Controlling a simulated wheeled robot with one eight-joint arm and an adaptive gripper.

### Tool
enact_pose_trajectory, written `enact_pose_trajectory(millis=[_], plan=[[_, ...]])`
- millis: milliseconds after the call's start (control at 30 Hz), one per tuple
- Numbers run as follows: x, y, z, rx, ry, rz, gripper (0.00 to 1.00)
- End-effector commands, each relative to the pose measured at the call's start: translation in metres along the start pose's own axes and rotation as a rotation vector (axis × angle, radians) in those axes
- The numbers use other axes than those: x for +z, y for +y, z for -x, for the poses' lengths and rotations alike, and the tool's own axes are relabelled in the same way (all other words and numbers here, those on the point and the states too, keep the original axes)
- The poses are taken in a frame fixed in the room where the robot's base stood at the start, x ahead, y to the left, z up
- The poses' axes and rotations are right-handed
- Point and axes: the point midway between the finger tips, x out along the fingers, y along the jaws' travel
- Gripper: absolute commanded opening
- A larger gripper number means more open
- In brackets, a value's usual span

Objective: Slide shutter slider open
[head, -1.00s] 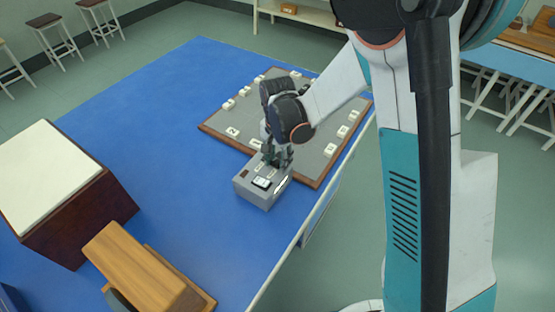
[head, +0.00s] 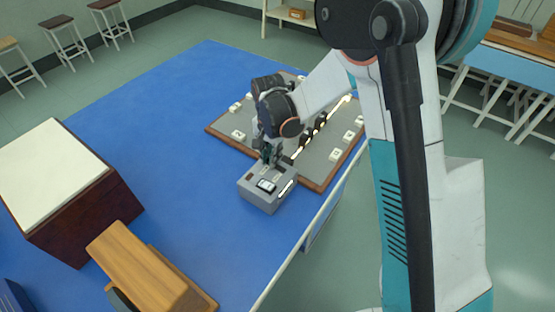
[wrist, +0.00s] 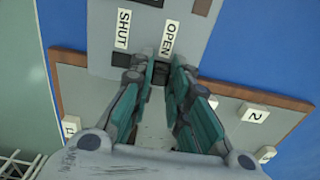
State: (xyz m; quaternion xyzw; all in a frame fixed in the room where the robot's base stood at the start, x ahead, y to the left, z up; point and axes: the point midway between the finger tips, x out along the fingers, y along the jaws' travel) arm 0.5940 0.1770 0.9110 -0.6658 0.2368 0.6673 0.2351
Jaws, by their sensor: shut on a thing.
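The grey shutter box (head: 258,199) stands on the blue table at the near edge of the grey board. In the wrist view, its grey top (wrist: 90,30) carries a SHUT label (wrist: 123,28) at left and an OPEN label (wrist: 170,38) at right. My gripper (head: 268,160) points down at the box's far end. In the wrist view, my gripper (wrist: 158,72) is shut on the small dark shutter slider (wrist: 159,68), just below the OPEN label. The fingertips hide much of the slider. A dark slot shows to its left, under the SHUT side.
A glowing pale-yellow line (head: 318,126) crosses the wood-framed grey board (head: 318,165), past dark pieces and white number tiles. A dark box with a cream top (head: 50,175) and a wooden block (head: 135,262) stand at left. Blue table between is clear.

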Motion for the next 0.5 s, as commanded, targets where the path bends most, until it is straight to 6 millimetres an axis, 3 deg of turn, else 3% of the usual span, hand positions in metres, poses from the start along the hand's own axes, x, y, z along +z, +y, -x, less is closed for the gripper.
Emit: enact_pose_trajectory(millis=[167, 200, 267, 500], plan=[[-0.0007, -0.0042, 0.0015, -0.009, 0.002, 0.002, 0.0], [-0.0008, -0.0044, 0.0015, -0.01, 0.003, 0.002, 0.26], [-0.0008, -0.0042, 0.0015, -0.01, 0.003, 0.002, 0.37], [-0.0005, -0.0027, 0.0012, -0.007, 0.002, 0.001, 0.37]])
